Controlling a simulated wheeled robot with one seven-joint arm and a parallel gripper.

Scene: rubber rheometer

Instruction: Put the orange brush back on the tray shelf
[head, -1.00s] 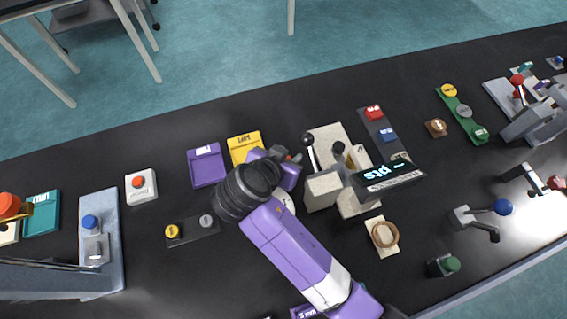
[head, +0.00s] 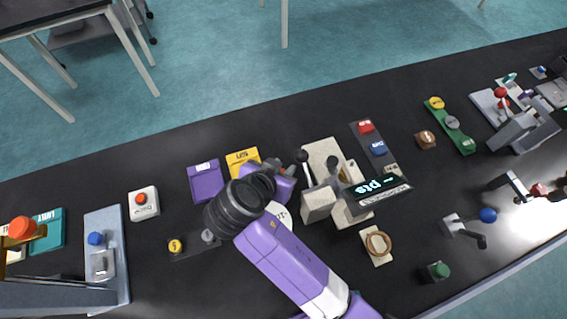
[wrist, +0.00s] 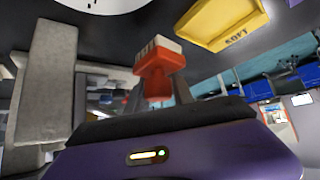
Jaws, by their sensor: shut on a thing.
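The orange brush (wrist: 153,80) shows in the wrist view as an orange-red block with a pale, ridged end. My gripper (wrist: 155,95) is shut on it, with a grey finger on each side. In the head view my gripper (head: 290,168) is over the black bench, between the yellow tray (head: 243,160) and the beige instrument (head: 322,160). I cannot make out the brush in the head view. The yellow tray, marked SOFT, also shows in the wrist view (wrist: 222,22), apart from the brush. I cannot tell which thing is the tray shelf.
A purple tray (head: 205,181) lies left of the yellow one. The instrument with its lever and display (head: 382,187) stands close right of my gripper. A white disc (head: 280,212) is partly hidden by my arm. Bare bench lies behind the trays.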

